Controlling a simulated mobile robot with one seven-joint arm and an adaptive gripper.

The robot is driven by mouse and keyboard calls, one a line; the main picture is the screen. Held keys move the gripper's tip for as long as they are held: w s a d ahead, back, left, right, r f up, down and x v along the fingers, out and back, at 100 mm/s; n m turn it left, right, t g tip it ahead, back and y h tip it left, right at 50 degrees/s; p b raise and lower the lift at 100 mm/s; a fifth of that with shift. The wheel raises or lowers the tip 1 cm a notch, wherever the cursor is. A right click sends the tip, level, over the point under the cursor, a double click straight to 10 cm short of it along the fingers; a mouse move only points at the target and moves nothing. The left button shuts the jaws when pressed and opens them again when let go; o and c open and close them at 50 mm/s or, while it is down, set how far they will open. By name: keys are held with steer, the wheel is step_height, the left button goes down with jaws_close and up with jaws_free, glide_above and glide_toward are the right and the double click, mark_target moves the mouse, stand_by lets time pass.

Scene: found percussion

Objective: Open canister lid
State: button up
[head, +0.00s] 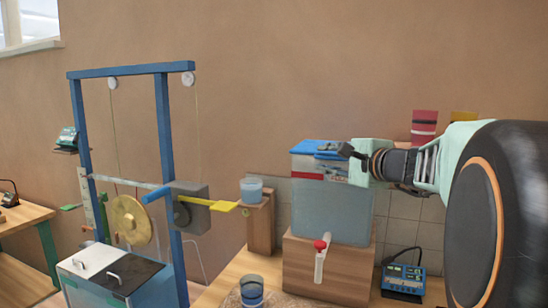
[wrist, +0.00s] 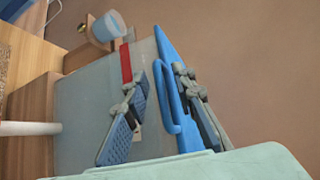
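The canister (head: 330,210) is a large translucent blue-grey box with a blue lid (head: 305,146) and a red band below it. In the wrist view the lid (wrist: 168,52) shows edge-on, with a blue loop handle (wrist: 165,100) standing out from it. My gripper (head: 338,151) is at the right part of the lid in the head view. In the wrist view my gripper (wrist: 163,108) is open, one finger on each side of the handle and lid edge. I cannot tell whether either finger touches them. The gripper partly hides the lid's right side in the head view.
The canister stands on a wooden block (head: 325,270) and has a red-handled tap (head: 320,252). A blue cup (head: 251,290) stands below, another (head: 251,190) on a post at left. A blue frame with a gong (head: 132,221) stands left. A blue meter (head: 403,281) lies right.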

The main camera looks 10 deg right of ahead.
steer(key=shift+c, duration=0.5)
jaws_close()
steer(key=shift+r, duration=0.1)
